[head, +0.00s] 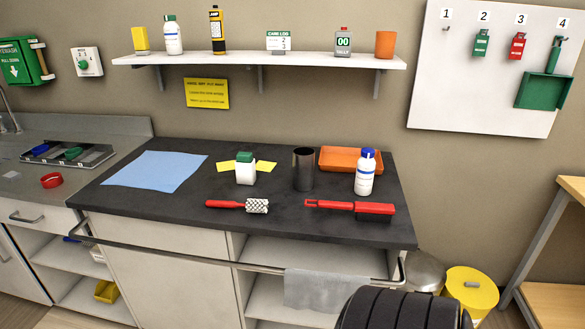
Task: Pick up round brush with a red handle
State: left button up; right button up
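The round brush with a red handle (237,205) lies on the dark counter (130,206) near its front edge. Its red handle points left and its pale, dark-speckled cylindrical head is on the right. A second red-handled brush (350,209) with a flat, blocky red head lies to its right, apart from it. Neither of my grippers shows in the head view. Nothing is touching the round brush.
Behind the brush stand a green-capped white bottle (245,172), a dark metal cup (303,169) and a blue-capped bottle (365,173). An orange tray (340,154) is at the back. A blue cloth (155,171) lies left. A rail (190,253) runs along the front.

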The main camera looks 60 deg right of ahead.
aim_at(255, 206)
jog(key=z, duration=1.6)
jog(key=i+l, duration=0.1)
jog(key=l, duration=0.3)
jog(key=i+l+u, duration=0.15)
jog(key=l+u, duration=0.25)
jog(key=l, duration=0.45)
jog(key=l+u, duration=0.35)
jog(key=l, duration=0.55)
jog(key=i, duration=0.05)
